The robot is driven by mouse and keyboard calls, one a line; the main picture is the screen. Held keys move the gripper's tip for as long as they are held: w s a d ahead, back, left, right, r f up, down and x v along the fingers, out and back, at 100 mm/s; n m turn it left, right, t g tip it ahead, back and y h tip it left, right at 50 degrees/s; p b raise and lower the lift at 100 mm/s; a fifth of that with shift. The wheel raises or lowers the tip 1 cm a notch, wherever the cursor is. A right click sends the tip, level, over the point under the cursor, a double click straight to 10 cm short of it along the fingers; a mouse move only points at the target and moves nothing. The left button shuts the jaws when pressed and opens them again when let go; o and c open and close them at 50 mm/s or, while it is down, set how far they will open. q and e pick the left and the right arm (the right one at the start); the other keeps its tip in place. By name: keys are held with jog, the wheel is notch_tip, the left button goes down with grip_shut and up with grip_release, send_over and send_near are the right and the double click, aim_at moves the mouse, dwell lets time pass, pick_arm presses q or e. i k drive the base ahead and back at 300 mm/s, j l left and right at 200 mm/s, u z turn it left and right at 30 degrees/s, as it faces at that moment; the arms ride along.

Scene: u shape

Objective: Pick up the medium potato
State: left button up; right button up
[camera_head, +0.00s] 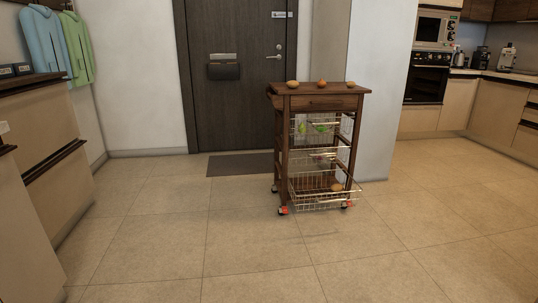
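A wooden kitchen cart (318,104) stands ahead of me, a little right of centre. Three small roundish items rest on its top in a row: a tan one on the left (292,84), a more orange-brown one in the middle (322,83) and a tan one on the right (350,85). Another tan roundish item (336,187) lies in the bottom wire basket. They look like potatoes or similar produce; I cannot tell which is the medium potato. Neither of my grippers is in view.
The cart has wire baskets (312,200), the upper one with green items (320,128). Behind it are a dark door (235,110), a mat (240,164) and a white wall column (382,90). Cabinets (35,130) line the left; kitchen units (497,115) stand right. The tiled floor (220,250) ahead is clear.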

aim_at(291, 83)
jog(key=i+z, duration=0.1)
jog(key=i, duration=0.65)
jog(key=i+j+z, duration=0.1)
jog(key=i, duration=0.7)
